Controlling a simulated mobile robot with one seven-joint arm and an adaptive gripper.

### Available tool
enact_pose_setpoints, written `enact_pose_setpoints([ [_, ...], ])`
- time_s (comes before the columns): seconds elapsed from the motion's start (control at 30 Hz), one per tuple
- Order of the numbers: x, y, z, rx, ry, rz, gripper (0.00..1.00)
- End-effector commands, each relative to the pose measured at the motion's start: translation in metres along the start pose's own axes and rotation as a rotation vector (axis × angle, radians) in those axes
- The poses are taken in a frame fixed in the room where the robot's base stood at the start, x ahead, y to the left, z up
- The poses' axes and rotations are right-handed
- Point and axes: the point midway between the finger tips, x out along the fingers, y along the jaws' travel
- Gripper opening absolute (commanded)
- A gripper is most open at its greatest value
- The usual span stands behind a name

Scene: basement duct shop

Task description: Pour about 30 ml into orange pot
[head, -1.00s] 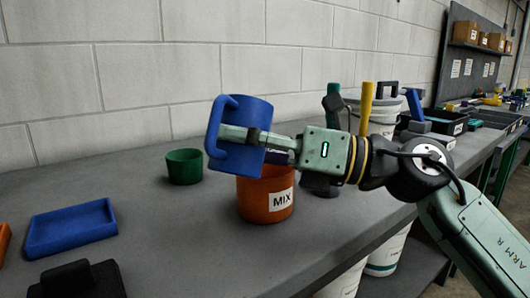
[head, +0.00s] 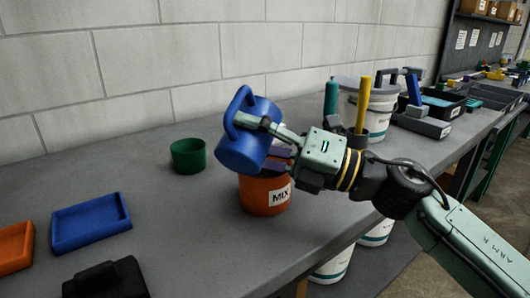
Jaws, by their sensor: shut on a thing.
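The orange pot (head: 262,196) with a MIX label stands on the grey bench. My gripper (head: 262,138) is above it and is shut on a blue jug (head: 243,153) with a handle. The jug is tilted over the pot, with its handle up and to the left. The pot's opening is mostly hidden by the jug and gripper, and I cannot see any liquid or stream.
A green cup (head: 188,157) stands left of the pot. A blue tray (head: 91,224), an orange tray (head: 14,246) and a black object (head: 105,280) lie at the front left. A holder with upright tools (head: 360,110) and a white bucket (head: 380,100) stand behind my arm.

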Motion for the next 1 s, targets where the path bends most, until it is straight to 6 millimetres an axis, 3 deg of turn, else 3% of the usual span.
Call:
enact_pose_setpoints([
  [1.0,-0.0001,0.0003,0.0055,0.180,-0.049,-0.001,0.25],
])
